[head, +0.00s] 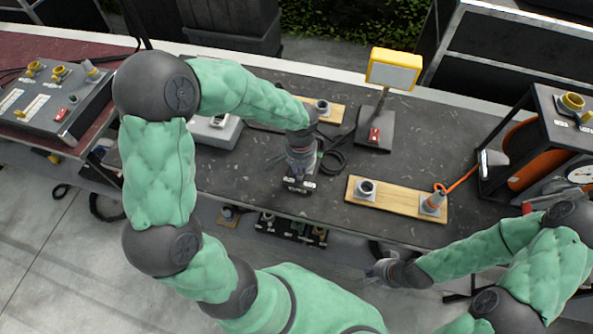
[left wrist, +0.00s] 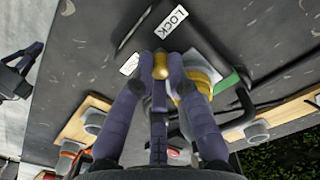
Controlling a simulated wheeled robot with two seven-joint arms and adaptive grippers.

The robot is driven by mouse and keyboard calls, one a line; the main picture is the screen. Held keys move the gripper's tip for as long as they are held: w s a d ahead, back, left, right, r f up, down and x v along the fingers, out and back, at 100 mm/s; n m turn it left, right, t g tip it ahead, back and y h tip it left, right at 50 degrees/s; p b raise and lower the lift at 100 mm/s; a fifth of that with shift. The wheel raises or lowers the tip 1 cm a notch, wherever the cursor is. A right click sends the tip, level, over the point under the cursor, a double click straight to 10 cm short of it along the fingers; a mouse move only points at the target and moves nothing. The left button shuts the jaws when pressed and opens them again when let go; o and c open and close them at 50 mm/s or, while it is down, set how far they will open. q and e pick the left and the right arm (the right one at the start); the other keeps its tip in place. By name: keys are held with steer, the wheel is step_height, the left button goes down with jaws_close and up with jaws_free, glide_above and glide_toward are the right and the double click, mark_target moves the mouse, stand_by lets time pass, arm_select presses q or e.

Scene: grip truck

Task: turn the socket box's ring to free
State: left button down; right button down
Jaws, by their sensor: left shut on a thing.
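The socket box (head: 298,187) is a small dark box with white labels near the front edge of the table. In the left wrist view, its dark top (left wrist: 135,28) bears a LOCK label and a second white label, partly covered. Its yellow ring (left wrist: 207,76) shows behind my fingers. My left gripper (head: 302,168) reaches down over the box; its purple-grey fingers (left wrist: 160,72) are shut on a yellow part of the ring. The fingers hide much of the ring. My right gripper (head: 377,270) is off the table's front edge, away from the box; its opening is unclear.
A wooden board with sockets (head: 395,199) lies right of the box, an orange cable plugged into it. A yellow work lamp (head: 394,70) stands behind. A control panel (head: 55,98) is at left, a cable reel unit (head: 540,150) at right. Black cable lies beside the box.

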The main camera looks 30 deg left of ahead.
mark_target(308, 178)
arm_select(q)
steer(key=n, duration=0.1)
steer(key=d+n+b, duration=0.1)
steer(key=n, duration=0.1)
steer(key=shift+w+d, duration=0.2)
steer(key=shift+w, duration=0.15)
steer(key=shift+w+d+n+b, duration=0.2)
steer(key=shift+n+b, duration=0.15)
steer(key=shift+n, duration=0.2)
steer(key=shift+w+d+n+b, duration=0.15)
steer(key=shift+n+b, duration=0.15)
steer(key=shift+n, duration=0.25)
steer(key=shift+s+r, duration=0.1)
steer(key=c, duration=1.2)
jaws_free()
step_height(308, 178, up, 12)
steer(key=shift+f, duration=0.1)
steer(key=shift+s, duration=0.1)
